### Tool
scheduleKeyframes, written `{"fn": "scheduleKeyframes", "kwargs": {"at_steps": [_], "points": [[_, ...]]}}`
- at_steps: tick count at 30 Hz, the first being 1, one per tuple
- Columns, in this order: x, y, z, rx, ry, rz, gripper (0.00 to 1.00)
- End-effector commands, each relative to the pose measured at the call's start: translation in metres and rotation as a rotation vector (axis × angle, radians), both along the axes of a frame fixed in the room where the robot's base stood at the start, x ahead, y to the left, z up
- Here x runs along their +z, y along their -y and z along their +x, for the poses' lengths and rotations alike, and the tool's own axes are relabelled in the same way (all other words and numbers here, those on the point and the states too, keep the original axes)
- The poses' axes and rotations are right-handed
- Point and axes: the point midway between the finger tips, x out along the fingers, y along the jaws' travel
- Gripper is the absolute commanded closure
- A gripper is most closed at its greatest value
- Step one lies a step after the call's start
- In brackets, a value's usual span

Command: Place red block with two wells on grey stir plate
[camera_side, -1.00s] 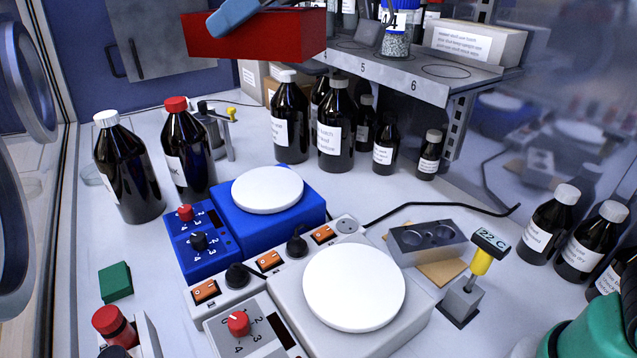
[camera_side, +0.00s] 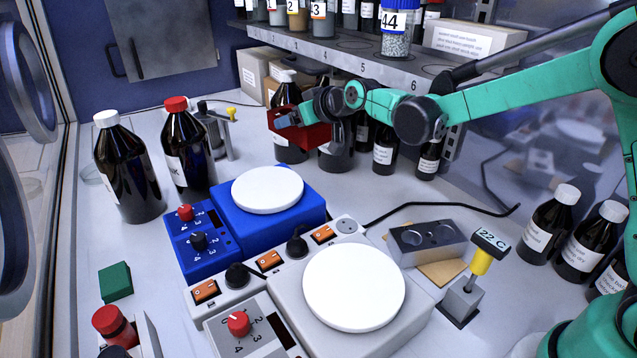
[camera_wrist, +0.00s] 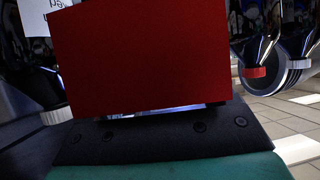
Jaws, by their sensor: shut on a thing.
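The red block (camera_side: 308,134) is held in the air behind the blue stir plate, in front of dark bottles. My gripper (camera_side: 288,120) is shut on it. The block also fills the middle of the wrist view (camera_wrist: 140,60); its wells cannot be made out in either view. The grey stir plate (camera_side: 420,304) stands at the front centre with a bare white round top (camera_side: 354,287). The gripper and block are well above and behind it, apart from it.
A blue stir plate (camera_side: 228,250) stands left of the grey one. A grey two-well block (camera_side: 428,243) and a yellow-topped thermometer (camera_side: 480,262) are on the right. Brown bottles (camera_side: 128,168) stand left; a shelf (camera_side: 400,78) runs behind. A green block (camera_side: 115,281) lies front left.

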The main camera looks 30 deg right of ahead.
Motion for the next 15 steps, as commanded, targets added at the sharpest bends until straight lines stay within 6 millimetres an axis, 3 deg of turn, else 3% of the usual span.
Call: {"fn": "scheduleKeyframes", "kwargs": {"at_steps": [3,6,15], "points": [[-0.032,0.027,0.006,-0.071,0.006,0.0,1.0],[-0.048,0.041,0.006,-0.107,0.01,0.001,1.0],[-0.089,0.052,0.005,-0.138,0.013,0.003,1.0]]}}
